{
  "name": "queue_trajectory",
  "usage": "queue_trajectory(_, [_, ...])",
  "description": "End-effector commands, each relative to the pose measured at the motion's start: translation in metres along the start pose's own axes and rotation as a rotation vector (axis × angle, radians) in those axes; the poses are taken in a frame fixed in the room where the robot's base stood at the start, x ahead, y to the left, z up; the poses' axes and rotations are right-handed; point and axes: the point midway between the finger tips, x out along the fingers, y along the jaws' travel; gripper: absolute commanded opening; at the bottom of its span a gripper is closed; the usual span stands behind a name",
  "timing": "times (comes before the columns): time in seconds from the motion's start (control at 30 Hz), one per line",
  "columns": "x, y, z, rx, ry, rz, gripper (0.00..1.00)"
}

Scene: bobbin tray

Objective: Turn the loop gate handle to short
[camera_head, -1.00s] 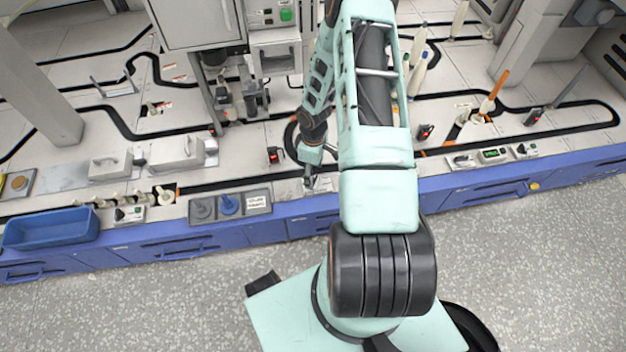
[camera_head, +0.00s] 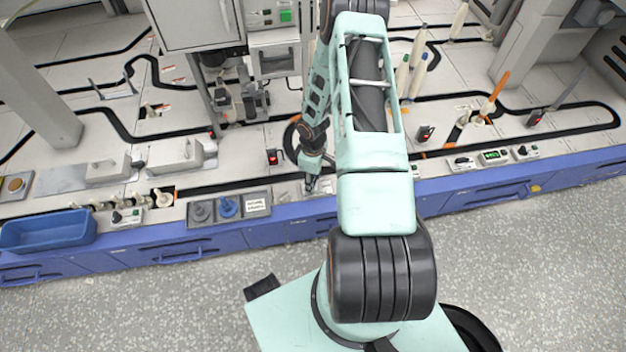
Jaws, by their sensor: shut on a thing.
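My gripper (camera_head: 310,184) points down at the front edge of the bench, just right of the label plate. It is small in this view and partly covered by its own wrist. It is shut on a small part at a pale plate (camera_head: 325,184) on the bench edge, which I take for the loop gate handle. The handle's shape, its markings and which way it points are too small and covered to read.
A tray with grey and blue bobbins (camera_head: 229,207) sits left of my gripper. A blue bin (camera_head: 48,232) stands at the far left. A small black post with a red light (camera_head: 273,159) stands behind my gripper. Control boxes (camera_head: 492,156) line the edge at right.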

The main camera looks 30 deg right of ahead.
Motion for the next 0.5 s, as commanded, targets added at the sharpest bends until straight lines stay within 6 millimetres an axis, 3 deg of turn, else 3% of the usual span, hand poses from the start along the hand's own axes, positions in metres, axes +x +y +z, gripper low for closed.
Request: queue_trajectory(0.5, [0.0006,0.0,0.0,0.139,0.0,0.001,0.13])
